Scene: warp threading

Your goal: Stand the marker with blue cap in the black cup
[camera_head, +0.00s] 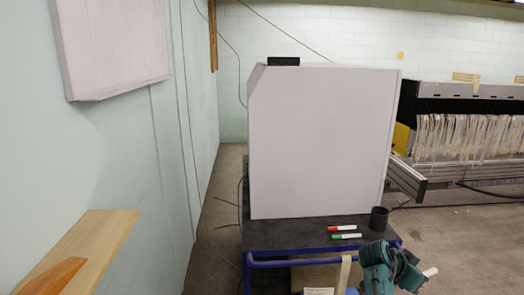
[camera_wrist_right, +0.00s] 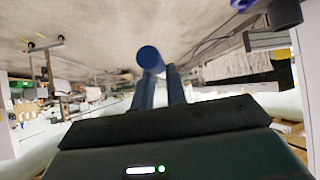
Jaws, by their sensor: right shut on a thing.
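The marker with blue cap (camera_wrist_right: 149,58) is between the fingers of my right gripper (camera_wrist_right: 162,80), its round blue end toward the wrist camera. In the head view its white body (camera_head: 430,272) sticks out to the right of my right gripper (camera_head: 414,276), which is shut on it. The black cup (camera_head: 379,218) stands upright on the dark cart top near its right front corner. The gripper is in front of the cup and to its right, apart from it. My left gripper is not in view.
A red marker (camera_head: 341,228) and a green marker (camera_head: 346,236) lie on the cart top (camera_head: 290,235), left of the cup. A large pale box (camera_head: 320,140) fills the back of the cart. A blue rail (camera_head: 300,263) runs along its front.

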